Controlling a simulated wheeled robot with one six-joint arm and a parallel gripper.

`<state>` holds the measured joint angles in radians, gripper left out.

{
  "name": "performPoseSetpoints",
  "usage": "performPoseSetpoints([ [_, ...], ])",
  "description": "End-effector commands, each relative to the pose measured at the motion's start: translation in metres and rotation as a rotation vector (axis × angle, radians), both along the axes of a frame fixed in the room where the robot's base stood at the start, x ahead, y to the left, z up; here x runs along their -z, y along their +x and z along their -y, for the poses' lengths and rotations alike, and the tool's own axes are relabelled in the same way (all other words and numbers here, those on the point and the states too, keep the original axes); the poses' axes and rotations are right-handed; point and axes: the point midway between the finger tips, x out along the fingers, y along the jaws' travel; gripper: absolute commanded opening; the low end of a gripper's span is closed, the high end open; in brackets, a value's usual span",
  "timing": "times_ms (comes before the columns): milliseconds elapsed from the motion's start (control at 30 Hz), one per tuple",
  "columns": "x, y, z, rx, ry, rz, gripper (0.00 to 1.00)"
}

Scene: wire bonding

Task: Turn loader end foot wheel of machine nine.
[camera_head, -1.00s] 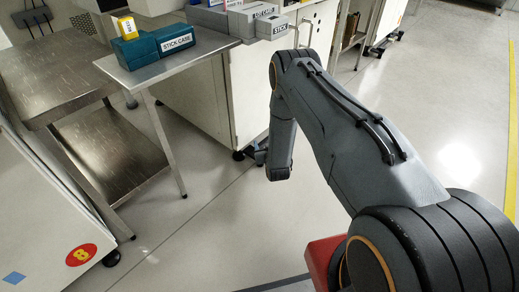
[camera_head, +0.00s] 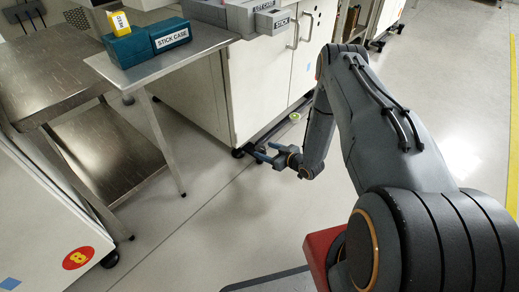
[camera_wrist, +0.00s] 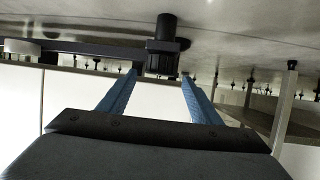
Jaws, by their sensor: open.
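A dark foot wheel (camera_head: 238,153) shows at the lower front corner of the white cabinet (camera_head: 206,95) in the head view. No number nine is visible on this cabinet. In the wrist view a black foot (camera_wrist: 164,45) with a ridged cylinder stands ahead, between the lines of my two blue fingers. My gripper (camera_head: 260,152) is low by that corner, pointing left toward the foot. In the wrist view my gripper (camera_wrist: 160,78) is open, with nothing held. The fingertips appear short of the foot; contact cannot be told.
A steel side table (camera_head: 190,50) carries a teal stick case (camera_head: 135,48); its leg stands left of the foot. A white machine (camera_head: 40,205) marked 8 is at lower left. A small round greenish thing (camera_head: 295,117) is under the cabinet edge. Floor in front is clear.

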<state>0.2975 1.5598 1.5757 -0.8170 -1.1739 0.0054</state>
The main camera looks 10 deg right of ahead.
Motion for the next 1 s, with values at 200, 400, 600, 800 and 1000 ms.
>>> performPoseSetpoints([
  [200,0.015,0.027,-0.015,0.000,-0.001,0.000,0.58],
  [400,0.019,0.039,-0.021,0.001,-0.001,0.001,0.58],
  [600,0.019,0.040,-0.022,0.002,-0.001,0.000,0.58],
  [800,0.019,0.040,-0.022,0.002,-0.001,0.000,0.38],
  [1000,0.019,0.039,-0.022,0.003,-0.001,0.001,0.17],
])
